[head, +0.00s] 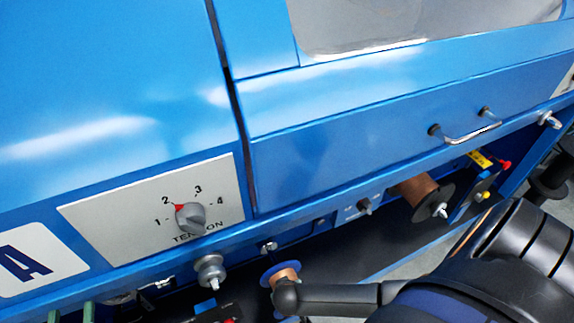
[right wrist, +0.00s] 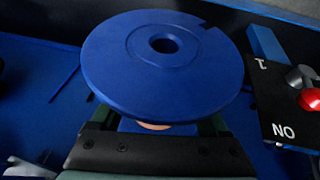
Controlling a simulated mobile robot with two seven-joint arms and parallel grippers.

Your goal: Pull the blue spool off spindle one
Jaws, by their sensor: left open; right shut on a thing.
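The blue spool (head: 281,275) shows in the head view below the front edge of the blue machine, with copper-coloured winding on it. In the right wrist view its round blue flange (right wrist: 125,60) faces the camera. The centre hole looks dark, and no spindle end shows in it. My right gripper (right wrist: 155,127) is shut on the spool just behind this flange. I cannot make out spindle one itself. My left gripper (head: 71,313) is open at the bottom left of the head view, only its green fingertips showing, away from the spool.
A black panel (right wrist: 285,105) marked 1 and ON, with a red knob (right wrist: 310,99), stands close right of the spool. A copper spool (head: 418,188) with a dark flange sits farther right. A tension dial (head: 190,217) and handle (head: 472,133) are on the machine front.

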